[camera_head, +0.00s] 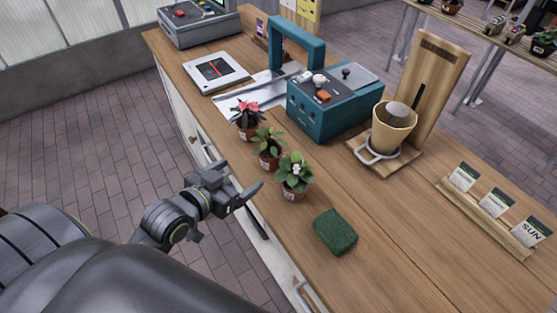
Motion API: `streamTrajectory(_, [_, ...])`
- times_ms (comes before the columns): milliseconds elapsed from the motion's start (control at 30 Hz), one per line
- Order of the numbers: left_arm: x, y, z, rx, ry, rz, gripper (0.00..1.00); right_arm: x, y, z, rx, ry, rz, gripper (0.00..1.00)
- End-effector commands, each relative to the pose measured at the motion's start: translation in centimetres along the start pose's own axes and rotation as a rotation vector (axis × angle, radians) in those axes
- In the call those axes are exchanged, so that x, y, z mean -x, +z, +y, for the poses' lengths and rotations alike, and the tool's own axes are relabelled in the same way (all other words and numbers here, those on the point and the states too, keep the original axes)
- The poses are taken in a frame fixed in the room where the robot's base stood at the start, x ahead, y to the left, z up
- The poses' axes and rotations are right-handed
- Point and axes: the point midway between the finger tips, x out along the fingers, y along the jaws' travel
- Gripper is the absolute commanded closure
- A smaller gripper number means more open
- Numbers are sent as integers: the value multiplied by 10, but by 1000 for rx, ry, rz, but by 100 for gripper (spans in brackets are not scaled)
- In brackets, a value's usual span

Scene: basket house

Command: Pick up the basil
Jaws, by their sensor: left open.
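Three small plants in brown pots stand in a row near the counter's left edge. The nearest plant (294,174) has green leaves and white blooms. The middle plant (268,146) is leafy and green, and looks most like basil, though I cannot read its label. The farthest plant (247,117) has a red top. My left gripper (240,197) is open and empty, just left of the nearest pot and apart from it, by the counter's edge. My right gripper is not in view.
A green sponge-like block (335,231) lies on the wooden counter (395,262) near the plants. A teal machine (330,112) stands behind them. A wooden stand holds a tan cup (393,127). Seed packets (495,203) stand at the right. The counter's front right is clear.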

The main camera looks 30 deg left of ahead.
Motion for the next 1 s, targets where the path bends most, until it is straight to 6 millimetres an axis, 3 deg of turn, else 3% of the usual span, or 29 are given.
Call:
streamTrajectory(233, [-45, -2, 1, 6, 1, 1, 12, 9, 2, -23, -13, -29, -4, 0])
streamTrajectory(500, [-92, -2, 0, 4, 0, -1, 12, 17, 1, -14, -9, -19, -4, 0])
streamTrajectory(1000, [-130, -5, -2, 2, 0, -1, 12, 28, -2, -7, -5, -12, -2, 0])
